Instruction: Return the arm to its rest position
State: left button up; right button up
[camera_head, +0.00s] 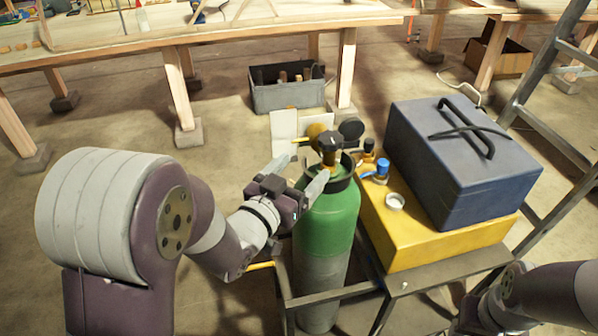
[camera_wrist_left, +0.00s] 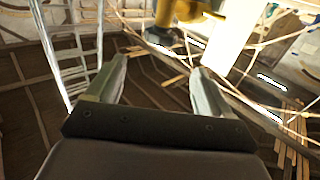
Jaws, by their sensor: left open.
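My left arm (camera_head: 205,225) comes in from the left, bent, and reaches to the green gas cylinder (camera_head: 325,225). My left gripper (camera_head: 299,174) is open at the cylinder's upper left side. One finger overlaps the cylinder's shoulder in the picture; I cannot tell whether they touch. In the left wrist view the two fingers (camera_wrist_left: 157,72) stand apart with nothing between them. Part of my right arm (camera_head: 555,292) shows at the lower right; its gripper fingers are out of frame.
The cylinder stands in a metal frame (camera_head: 400,285) beside a yellow box (camera_head: 430,240) carrying a blue case (camera_head: 460,160). A ladder (camera_head: 530,95) leans at the right. A wooden bench (camera_head: 230,35) and a grey crate (camera_head: 288,95) stand behind. Open floor (camera_head: 110,125) lies at the left.

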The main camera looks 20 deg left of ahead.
dwell(0.4)
pick_arm(q)
jog(key=s+a+f+n+g+y, duration=0.1)
jog(key=s+a+f+g+y, duration=0.15)
jog(key=f+g, duration=0.3)
jog(key=s+a+f+n+g+y, duration=0.1)
jog(key=s+a+f+g+y, duration=0.1)
jog(key=s+f+g, duration=0.35)
jog(key=s+d+f+g, duration=0.2)
jog(key=s+d+g, duration=0.2)
jog(key=s+g, duration=0.1)
jog(key=shift+s+f+h, duration=0.25)
jog(key=shift+f+h, duration=0.1)
jog(key=shift+f, duration=0.05)
jog(key=shift+d, duration=0.1)
